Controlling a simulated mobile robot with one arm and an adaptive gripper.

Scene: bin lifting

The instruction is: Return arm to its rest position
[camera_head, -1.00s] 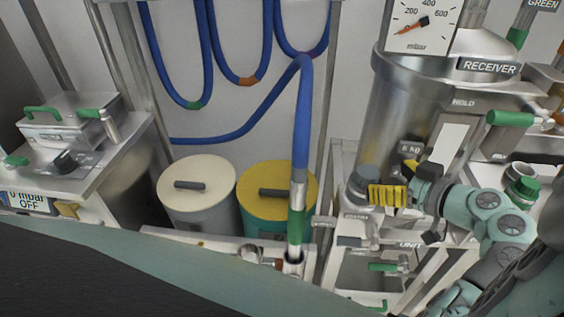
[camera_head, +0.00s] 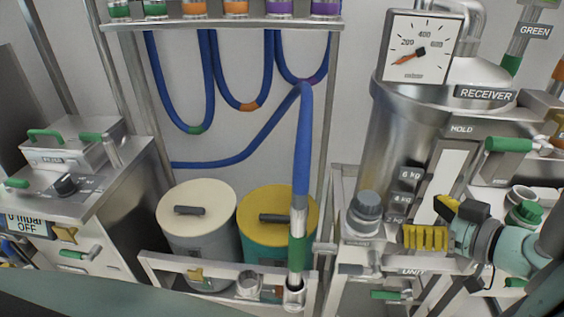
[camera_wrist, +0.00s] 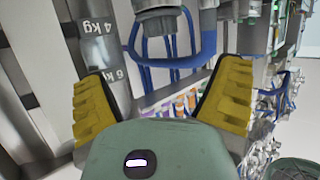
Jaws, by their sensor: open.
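My gripper (camera_head: 428,237) has yellow ribbed fingers and stands at the right in the head view, in front of the steel receiver (camera_head: 402,140). In the wrist view its two yellow fingers (camera_wrist: 162,105) are spread wide apart with nothing between them. My teal arm comes in from the right edge in the head view. The receiver's kg marks also show at the upper left of the wrist view. Whether the gripper touches the frame behind it cannot be told.
A blue hose (camera_head: 303,140) ends upright in a socket on a steel rail (camera_head: 215,262). A cream-lidded bin (camera_head: 213,203) and a yellow-lidded bin (camera_head: 262,235) stand behind it. A control cabinet (camera_head: 60,190) is at the left. A dial gauge (camera_head: 438,62) tops the receiver.

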